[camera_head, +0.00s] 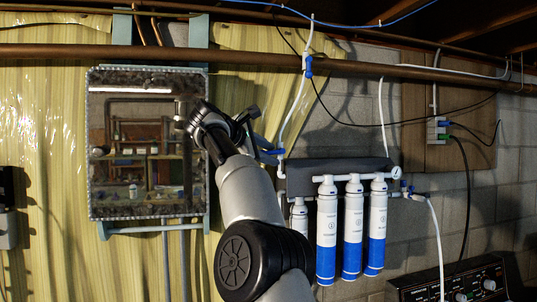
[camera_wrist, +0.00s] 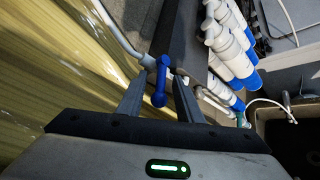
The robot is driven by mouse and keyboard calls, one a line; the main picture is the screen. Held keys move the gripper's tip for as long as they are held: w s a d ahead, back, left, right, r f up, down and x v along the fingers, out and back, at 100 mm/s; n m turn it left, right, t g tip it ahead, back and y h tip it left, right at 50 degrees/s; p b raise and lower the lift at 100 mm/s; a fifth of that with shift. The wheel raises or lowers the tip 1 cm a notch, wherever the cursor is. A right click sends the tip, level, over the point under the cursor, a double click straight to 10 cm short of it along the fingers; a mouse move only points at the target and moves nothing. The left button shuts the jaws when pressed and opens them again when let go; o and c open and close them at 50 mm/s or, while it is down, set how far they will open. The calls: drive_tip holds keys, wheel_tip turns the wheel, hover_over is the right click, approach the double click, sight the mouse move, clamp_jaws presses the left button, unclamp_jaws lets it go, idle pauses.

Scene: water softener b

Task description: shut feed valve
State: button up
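A blue valve handle (camera_wrist: 160,82) on a white pipe shows in the wrist view. The same handle appears to be the blue piece (camera_head: 268,152) left of the filter unit in the head view. My gripper (camera_wrist: 161,78) has its two grey fingers apart, one on each side of the handle. A gap seems to show on both sides, but I cannot tell whether either finger touches it. In the head view my arm partly hides the gripper and the pipe around the handle.
White and blue filter cartridges (camera_head: 352,228) hang just right of the handle. Another blue valve (camera_head: 308,66) sits on the upper white pipe. A mirror-like framed panel (camera_head: 147,145) is on the left wall. A black box with knobs (camera_head: 452,282) stands lower right.

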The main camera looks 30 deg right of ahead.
drive_tip(key=b+v, duration=0.1)
drive_tip(key=v, duration=1.6)
drive_tip(key=shift+a+b, duration=0.2)
drive_tip(key=shift+b, duration=0.1)
drive_tip(key=shift+c, duration=0.5)
